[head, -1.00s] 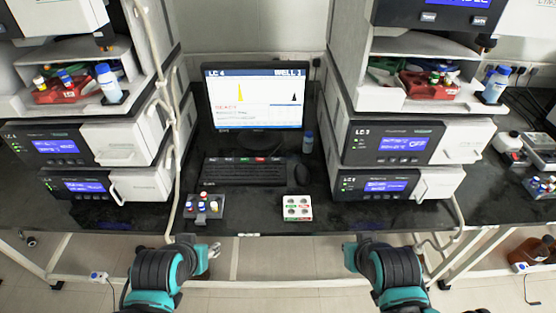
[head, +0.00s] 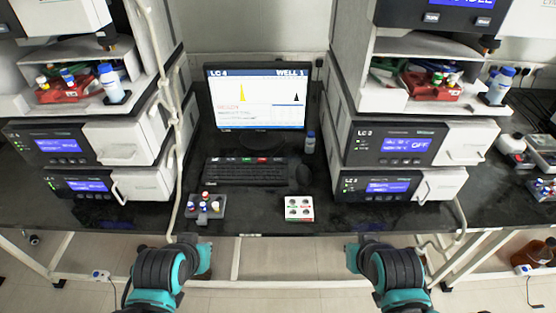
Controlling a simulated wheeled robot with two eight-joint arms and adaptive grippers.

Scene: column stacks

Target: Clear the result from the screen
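The monitor (head: 257,98) stands at the back middle of the bench. Its screen is lit and reads "LC 4" and "WELL 1", with a yellow peak, a black peak and red text below. A black keyboard (head: 246,171) lies in front of it, with a few coloured keys, green and red among them, along its top row. My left arm comes in at the lower left and my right arm at the lower right, both short of the bench's front edge. The fingers of both grippers cannot be made out.
A black mouse (head: 299,174) lies right of the keyboard. A small rack of vials (head: 205,206) and a white block with round wells (head: 298,208) sit near the front edge. Instrument stacks (head: 83,150) and (head: 398,145) flank the monitor. A small blue bottle (head: 310,143) stands beside it.

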